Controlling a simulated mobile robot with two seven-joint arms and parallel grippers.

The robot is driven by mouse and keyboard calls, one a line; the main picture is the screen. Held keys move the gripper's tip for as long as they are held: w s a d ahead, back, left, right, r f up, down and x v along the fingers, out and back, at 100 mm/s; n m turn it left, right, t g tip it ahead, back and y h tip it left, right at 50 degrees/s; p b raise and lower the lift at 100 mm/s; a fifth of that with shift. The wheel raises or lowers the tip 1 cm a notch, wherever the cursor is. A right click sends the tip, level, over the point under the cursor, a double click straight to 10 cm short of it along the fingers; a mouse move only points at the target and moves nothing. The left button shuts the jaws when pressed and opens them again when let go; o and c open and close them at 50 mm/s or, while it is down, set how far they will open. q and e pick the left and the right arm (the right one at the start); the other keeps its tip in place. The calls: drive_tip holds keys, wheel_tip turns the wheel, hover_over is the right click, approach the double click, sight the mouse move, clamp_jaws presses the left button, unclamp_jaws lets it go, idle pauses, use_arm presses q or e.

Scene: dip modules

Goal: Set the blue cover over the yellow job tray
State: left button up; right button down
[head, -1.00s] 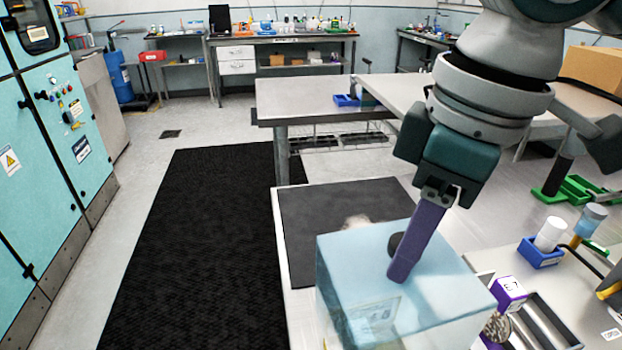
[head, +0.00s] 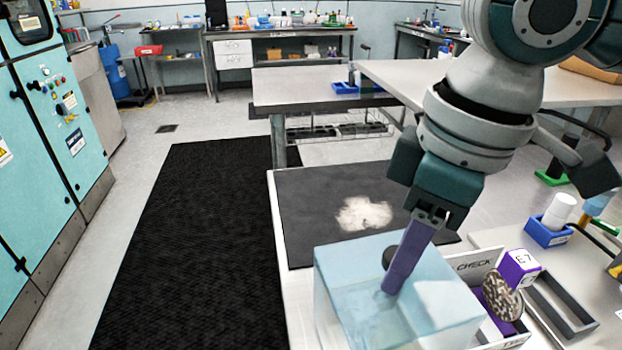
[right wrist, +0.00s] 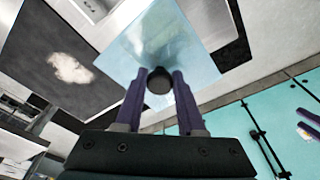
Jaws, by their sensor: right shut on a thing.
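The blue cover (head: 345,275) is a translucent pale-blue box with a black knob (head: 388,257) on top. It is at the lower middle of the head view, with its bottom cut off by the frame edge. My right gripper (head: 393,278), with purple fingers, is shut on the knob from above. In the right wrist view the cover (right wrist: 195,45) hangs from the knob (right wrist: 160,80) between the fingers (right wrist: 159,88). I cannot tell how high the cover is above the bench. I cannot make out the yellow job tray. My left gripper is not in view.
A dark mat (head: 300,215) with a pale patch (head: 364,213) lies behind the cover. Close on its right are a white CHECK panel (head: 474,266), a purple-white E7 box (head: 519,268) and a speckled disc (head: 502,296). A grey frame (head: 588,323) and blue holder (head: 543,233) stand farther right.

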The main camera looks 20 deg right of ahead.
drive_tip(key=shift+f, duration=0.25)
drive_tip(key=shift+c, duration=2.2)
unclamp_jaws()
wheel_tip(320, 180, up, 3)
drive_tip(key=p, duration=0.3)
drive_tip(key=shift+f+p, duration=0.1)
drive_tip(key=shift+p, duration=0.2)
wheel_tip(320, 180, up, 4)
drive_tip(key=p, duration=0.5)
drive_tip(key=shift+p, duration=0.35)
